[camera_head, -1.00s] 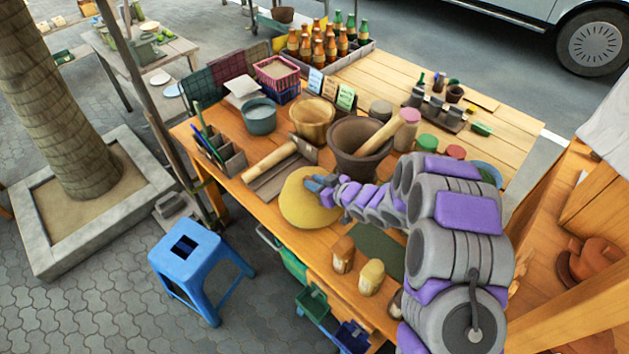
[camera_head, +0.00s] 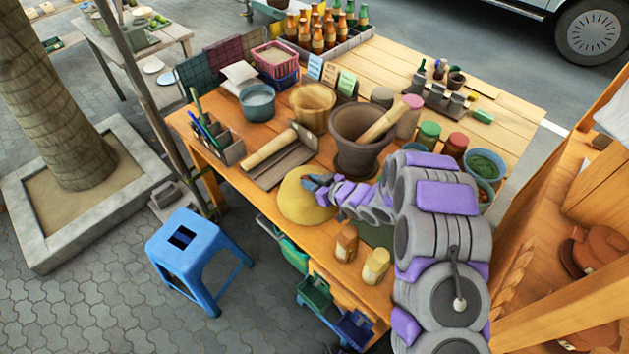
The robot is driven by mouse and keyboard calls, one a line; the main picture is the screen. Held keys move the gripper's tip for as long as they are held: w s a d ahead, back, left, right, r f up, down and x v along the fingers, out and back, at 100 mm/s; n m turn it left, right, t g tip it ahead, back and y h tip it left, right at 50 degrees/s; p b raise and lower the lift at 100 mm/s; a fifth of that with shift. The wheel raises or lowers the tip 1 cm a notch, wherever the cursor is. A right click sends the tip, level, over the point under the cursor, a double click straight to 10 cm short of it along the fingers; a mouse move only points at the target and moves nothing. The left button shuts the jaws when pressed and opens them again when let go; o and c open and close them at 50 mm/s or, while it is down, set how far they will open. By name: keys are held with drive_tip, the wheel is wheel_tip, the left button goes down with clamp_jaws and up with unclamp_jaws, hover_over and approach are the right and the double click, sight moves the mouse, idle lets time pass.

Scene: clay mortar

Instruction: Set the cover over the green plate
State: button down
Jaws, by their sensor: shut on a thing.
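The cover (camera_head: 296,203) is a round yellow dome at the front edge of the wooden table. My gripper (camera_head: 314,184) is shut on its upper right part. The cover looks low, at or just above the tabletop; I cannot tell which. My arm comes in from the lower right and hides the table behind it. I cannot be sure which thing is the green plate. A flat dark green surface (camera_head: 377,236) shows partly under my arm, and a round teal dish with green contents (camera_head: 485,165) stands at the right.
A mortar (camera_head: 357,150) with a pestle stands just behind the cover. A rolling pin (camera_head: 268,150) lies on a board to the left. A blue stool (camera_head: 197,255) stands on the paving.

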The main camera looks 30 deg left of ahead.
drive_tip(key=shift+a+r, duration=0.1)
drive_tip(key=shift+a, duration=0.05)
drive_tip(key=c, duration=1.4)
unclamp_jaws()
drive_tip(key=o, duration=0.5)
drive_tip(key=shift+d, duration=0.2)
drive_tip(key=p+v, duration=0.2)
drive_tip(key=v, duration=1.5)
drive_tip(key=shift+s+d+p, duration=0.1)
drive_tip(key=shift+d+p, duration=0.05)
drive_tip(key=shift+p, duration=0.25)
